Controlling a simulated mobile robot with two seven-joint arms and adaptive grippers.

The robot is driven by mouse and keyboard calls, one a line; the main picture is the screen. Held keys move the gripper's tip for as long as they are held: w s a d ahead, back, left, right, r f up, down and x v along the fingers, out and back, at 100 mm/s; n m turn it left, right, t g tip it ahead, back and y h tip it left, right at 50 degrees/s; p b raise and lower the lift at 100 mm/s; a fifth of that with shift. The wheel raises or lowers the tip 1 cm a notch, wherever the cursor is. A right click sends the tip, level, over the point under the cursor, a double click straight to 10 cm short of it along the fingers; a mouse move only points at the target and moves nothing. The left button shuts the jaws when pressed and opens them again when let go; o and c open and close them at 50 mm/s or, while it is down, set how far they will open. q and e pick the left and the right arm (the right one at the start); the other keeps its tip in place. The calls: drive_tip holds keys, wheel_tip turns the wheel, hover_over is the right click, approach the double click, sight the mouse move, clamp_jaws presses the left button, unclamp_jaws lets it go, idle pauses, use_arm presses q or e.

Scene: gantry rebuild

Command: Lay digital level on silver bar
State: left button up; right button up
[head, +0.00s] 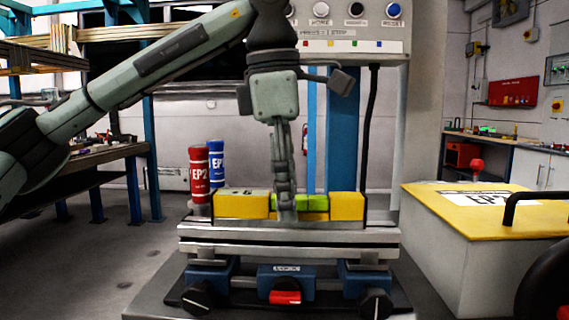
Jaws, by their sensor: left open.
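The silver bar (290,237) lies level across blue clamps in the middle of the head view. Above it, along its back, are a left yellow block (242,206), a lime-green piece (314,203) and a right yellow block (347,206). I cannot tell which of these is the digital level, or whether they are one body. My left gripper (287,212) points straight down in front of the green piece, its fingertips just above the bar. It is open, seen edge-on, and hides part of the row. I cannot tell whether it touches anything. My right gripper is not in view.
A red can (199,175) and a blue can (216,164) stand left of the bar. A control panel (350,30) hangs above. Black knobs (197,297) and a red block (285,297) sit below the bar. A yellow-topped box (470,225) with a black handle stands right.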

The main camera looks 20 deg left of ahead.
use_arm(q)
wheel_tip(320, 180, up, 11)
drive_tip(key=s, duration=0.1)
drive_tip(key=shift+s+a+r, duration=0.2)
drive_tip(key=shift+s+a, duration=0.05)
drive_tip(key=shift+a, duration=0.15)
idle(0.3)
